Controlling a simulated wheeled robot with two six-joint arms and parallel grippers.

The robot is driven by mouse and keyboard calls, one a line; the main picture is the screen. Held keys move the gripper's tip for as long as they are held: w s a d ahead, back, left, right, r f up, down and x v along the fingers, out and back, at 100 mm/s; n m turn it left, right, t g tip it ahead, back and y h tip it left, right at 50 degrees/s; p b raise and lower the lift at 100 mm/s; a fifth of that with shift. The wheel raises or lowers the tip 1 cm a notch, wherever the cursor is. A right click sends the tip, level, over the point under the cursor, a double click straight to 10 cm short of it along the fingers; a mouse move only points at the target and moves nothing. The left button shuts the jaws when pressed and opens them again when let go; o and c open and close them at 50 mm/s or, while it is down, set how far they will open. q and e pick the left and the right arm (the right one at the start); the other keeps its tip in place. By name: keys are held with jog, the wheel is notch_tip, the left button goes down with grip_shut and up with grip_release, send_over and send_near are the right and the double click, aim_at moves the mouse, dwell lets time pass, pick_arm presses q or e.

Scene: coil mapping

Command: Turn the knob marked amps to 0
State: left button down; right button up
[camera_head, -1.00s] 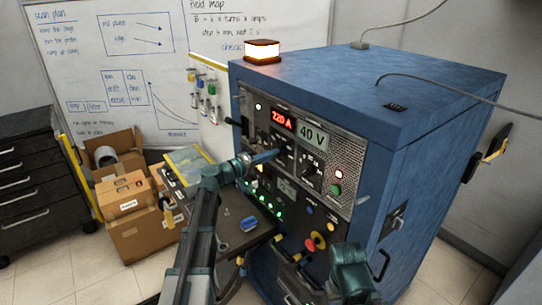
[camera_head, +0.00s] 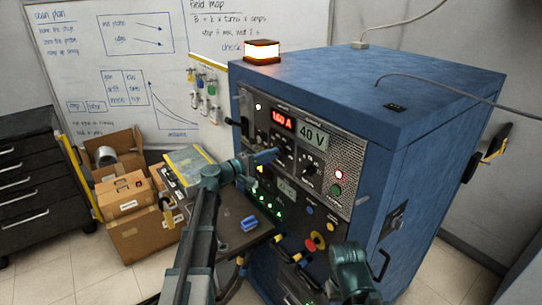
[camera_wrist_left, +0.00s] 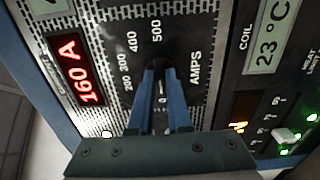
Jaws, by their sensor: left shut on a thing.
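The blue cabinet (camera_head: 420,110) carries a control panel with a red ammeter display (camera_head: 283,119) reading 160 A. The display also shows in the left wrist view (camera_wrist_left: 79,68). My left gripper (camera_head: 275,154) is at the panel just below this display. In the left wrist view my left gripper's blue fingers (camera_wrist_left: 158,72) are shut on the dark AMPS knob (camera_wrist_left: 159,66), mostly hidden between them. The scale around it shows 200, 300, 400 and 500; the rest is hidden. Part of my right arm shows at the lower right, its fingers unseen.
A 40 V display (camera_head: 313,135) and another knob (camera_head: 311,170) are right of my left gripper. A red and yellow button (camera_head: 316,240) is lower on the panel. Cardboard boxes (camera_head: 125,195) and a small table (camera_head: 232,215) stand at left.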

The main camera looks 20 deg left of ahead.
pick_arm(q)
jog(key=c, duration=0.9)
grip_release()
jog(key=shift+o, duration=0.2)
jog(key=v, duration=1.4)
jog(key=shift+d, duration=0.15)
jog(key=s+d+f+m+g+y, duration=0.1)
jog(key=s+d+f+m+g, duration=0.3)
jog(key=d, duration=0.4)
jog(key=s+d+f+m+g, duration=0.1)
jog(key=s+d+f+g, duration=0.15)
jog(key=d+f, duration=0.4)
jog(key=s+d+f+m+g+y, duration=0.1)
jog(key=s+d+f+m+g, duration=0.25)
jog(key=d, duration=0.45)
jog(key=s+d+f+m+g+y, duration=0.1)
jog(key=s+f+m+g+y, duration=0.1)
jog(key=s, duration=0.5)
jog(key=s+d+f+m+g+y, duration=0.2)
jog(key=s+f+m+y, duration=0.2)
jog(key=s+f+y, duration=0.2)
jog(key=shift+s+y, duration=0.95)
jog(key=shift+y, duration=0.25)
